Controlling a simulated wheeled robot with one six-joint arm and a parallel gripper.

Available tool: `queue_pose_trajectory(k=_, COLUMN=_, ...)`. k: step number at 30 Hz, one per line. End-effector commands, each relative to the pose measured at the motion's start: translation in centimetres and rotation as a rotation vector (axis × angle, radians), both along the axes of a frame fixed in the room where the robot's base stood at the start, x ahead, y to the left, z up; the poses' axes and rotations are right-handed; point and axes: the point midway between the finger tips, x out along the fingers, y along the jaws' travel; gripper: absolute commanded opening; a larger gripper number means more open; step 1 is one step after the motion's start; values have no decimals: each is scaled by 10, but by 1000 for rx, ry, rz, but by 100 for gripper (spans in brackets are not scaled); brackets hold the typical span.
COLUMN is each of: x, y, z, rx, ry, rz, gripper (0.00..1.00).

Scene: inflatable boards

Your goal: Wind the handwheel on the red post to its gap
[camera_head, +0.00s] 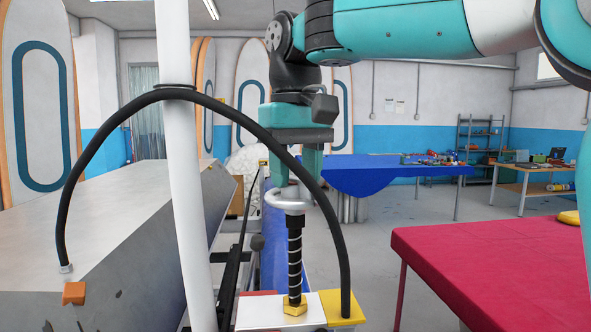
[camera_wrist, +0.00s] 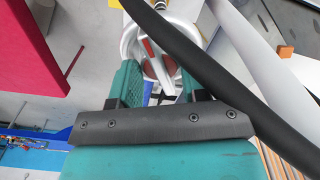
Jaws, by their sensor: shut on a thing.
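The pale grey handwheel (camera_head: 289,202) sits on top of an upright dark threaded post (camera_head: 294,250) with a brass hex nut (camera_head: 295,305) at its foot. The post looks black rather than red in the head view; a small red patch shows beside its base. My gripper (camera_head: 291,184) comes down from above and is shut on the handwheel. In the wrist view the handwheel (camera_wrist: 129,40) shows as a pale ring beyond my teal fingers (camera_wrist: 157,72), with red-brown pieces inside it. I cannot make out the gap.
A black hose (camera_head: 250,128) arches close in front of my gripper, down to a yellow block (camera_head: 342,307). A white pole (camera_head: 182,190) stands left of it. A grey metal casing (camera_head: 100,230) fills the left. A red-covered table (camera_head: 490,265) stands right; open floor lies between.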

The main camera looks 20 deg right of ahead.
Motion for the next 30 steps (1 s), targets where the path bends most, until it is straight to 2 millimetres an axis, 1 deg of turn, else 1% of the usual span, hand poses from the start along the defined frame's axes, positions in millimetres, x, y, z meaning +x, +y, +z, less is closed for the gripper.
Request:
queue_pose_trajectory(k=10, x=0, y=0, z=2, rx=1, ry=-4, rz=2, gripper=18)
queue_pose_trajectory(k=11, x=0, y=0, z=2, rx=1, ry=-4, rz=2, gripper=47)
queue_pose_trajectory(k=12, x=0, y=0, z=1, rx=1, ry=-4, rz=1, gripper=56)
queue_pose_trajectory(k=13, x=0, y=0, z=1, rx=1, ry=-3, rz=1, gripper=63)
queue_pose_trajectory(k=14, x=0, y=0, z=1, rx=1, ry=-3, rz=1, gripper=67)
queue_pose_trajectory(k=23, x=0, y=0, z=2, rx=0, ry=-1, rz=1, gripper=67)
queue_pose_trajectory(k=26, x=0, y=0, z=10, rx=0, ry=-1, rz=1, gripper=67)
queue_pose_trajectory(k=30, x=0, y=0, z=32, rx=0, ry=-1, rz=1, gripper=67)
